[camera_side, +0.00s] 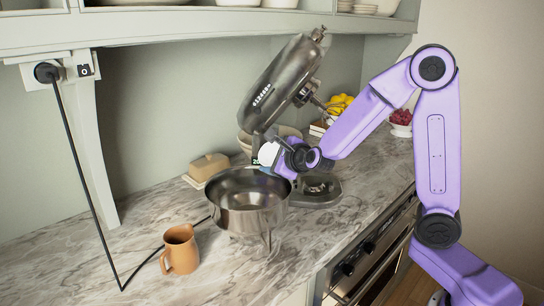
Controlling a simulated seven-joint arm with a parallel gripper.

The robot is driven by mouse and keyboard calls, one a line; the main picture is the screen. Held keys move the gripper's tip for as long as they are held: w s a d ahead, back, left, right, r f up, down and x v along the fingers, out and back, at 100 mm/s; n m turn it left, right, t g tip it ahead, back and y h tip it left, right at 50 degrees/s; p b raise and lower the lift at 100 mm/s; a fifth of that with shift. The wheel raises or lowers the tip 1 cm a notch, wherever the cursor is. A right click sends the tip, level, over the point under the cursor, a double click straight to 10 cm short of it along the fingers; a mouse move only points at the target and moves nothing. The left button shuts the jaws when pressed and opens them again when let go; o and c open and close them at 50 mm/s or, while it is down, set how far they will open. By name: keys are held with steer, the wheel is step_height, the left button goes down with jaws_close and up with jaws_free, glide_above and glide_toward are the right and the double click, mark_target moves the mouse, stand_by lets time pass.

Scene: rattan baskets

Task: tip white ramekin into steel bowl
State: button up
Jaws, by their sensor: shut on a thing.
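The steel bowl (234,218) stands on the marble counter, left of centre, with its open top showing. A white rounded thing, which looks like the white ramekin (267,153), is at the end of my gripper (279,152), just above and behind the bowl's rear right rim. My gripper is shut on it. The ramekin's mouth and contents are hard to make out. It appears turned on its side, but I cannot tell how far it is tilted. My fingertips are small and partly hidden.
A steel stand mixer (283,80) with its head raised stands close behind my gripper. A terracotta jug (181,252) and a black cord (82,180) are at the left. A butter dish (208,167) sits behind the bowl.

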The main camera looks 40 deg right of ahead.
steer(key=m+y, duration=0.1)
steer(key=d+m+y, duration=0.1)
steer(key=m, duration=0.1)
steer(key=shift+d+f, duration=0.25)
steer(key=shift+f, duration=0.1)
steer(key=shift+a+r+m+y, duration=0.1)
steer(key=shift+r+m+y, duration=0.1)
steer(key=shift+m+y, duration=0.5)
steer(key=shift+r+m+y, duration=0.2)
steer(key=shift+m+y, duration=0.4)
steer(key=shift+m, duration=0.2)
steer(key=shift+a, duration=0.15)
steer(key=shift+r, duration=0.15)
